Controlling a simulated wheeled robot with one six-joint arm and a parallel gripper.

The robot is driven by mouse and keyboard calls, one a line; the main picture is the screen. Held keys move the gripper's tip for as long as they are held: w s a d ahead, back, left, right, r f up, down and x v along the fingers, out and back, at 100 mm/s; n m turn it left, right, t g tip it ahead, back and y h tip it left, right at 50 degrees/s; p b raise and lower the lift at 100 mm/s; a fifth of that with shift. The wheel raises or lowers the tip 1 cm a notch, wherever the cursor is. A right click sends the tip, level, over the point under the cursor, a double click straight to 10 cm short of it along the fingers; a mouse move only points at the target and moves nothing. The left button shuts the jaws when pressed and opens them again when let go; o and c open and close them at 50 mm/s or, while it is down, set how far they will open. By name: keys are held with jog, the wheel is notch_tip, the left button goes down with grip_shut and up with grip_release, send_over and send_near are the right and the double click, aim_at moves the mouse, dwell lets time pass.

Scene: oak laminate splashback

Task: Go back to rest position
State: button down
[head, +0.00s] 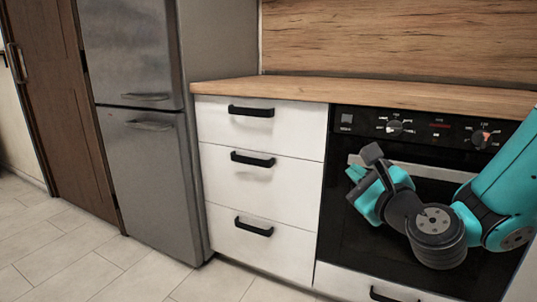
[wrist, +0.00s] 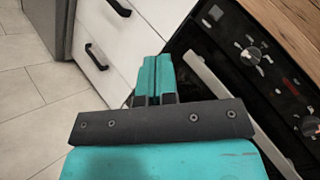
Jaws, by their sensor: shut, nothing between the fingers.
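My gripper (head: 353,185) is in front of the black oven (head: 339,222) at the right of the head view, with my teal and dark grey arm coming in from the right edge. In the wrist view the two teal fingers of my gripper (wrist: 154,62) are pressed together with nothing between them. The fingers point toward the white drawer unit and the left side of the oven. I cannot tell from these views whether they touch the oven front.
A white unit with three closed drawers (head: 262,183) stands left of the oven under a bare wooden worktop (head: 290,90). A silver oven handle (wrist: 212,85) is close to my gripper. A grey fridge (head: 150,190) and brown door (head: 65,120) stand left. The tiled floor (head: 60,250) is clear.

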jog(key=s+a+f+n+g+y, duration=0.1)
jog(key=s+a+n+g+y, duration=0.2)
jog(key=s+a+n+g, duration=0.5)
jog(key=s+a+n+g+y, duration=0.2)
jog(key=s+n+g+y, duration=0.15)
jog(key=n, duration=0.75)
jog(key=s+d+f+n+g+h, duration=0.2)
jog(key=s+d+n+g+h, duration=0.15)
jog(key=s+n, duration=0.3)
jog(key=s+d+f+n+g+h, duration=0.1)
jog(key=s+d+n+g+h, duration=0.25)
jog(key=s+n, duration=0.35)
notch_tip(320, 180, up, 37)
jog(key=m+p, duration=0.1)
jog(key=p, duration=3.6)
jog(key=shift+s+t, duration=0.35)
jog(key=shift+s, duration=0.1)
jog(key=shift+f+h, duration=0.15)
jog(key=shift+h, duration=0.1)
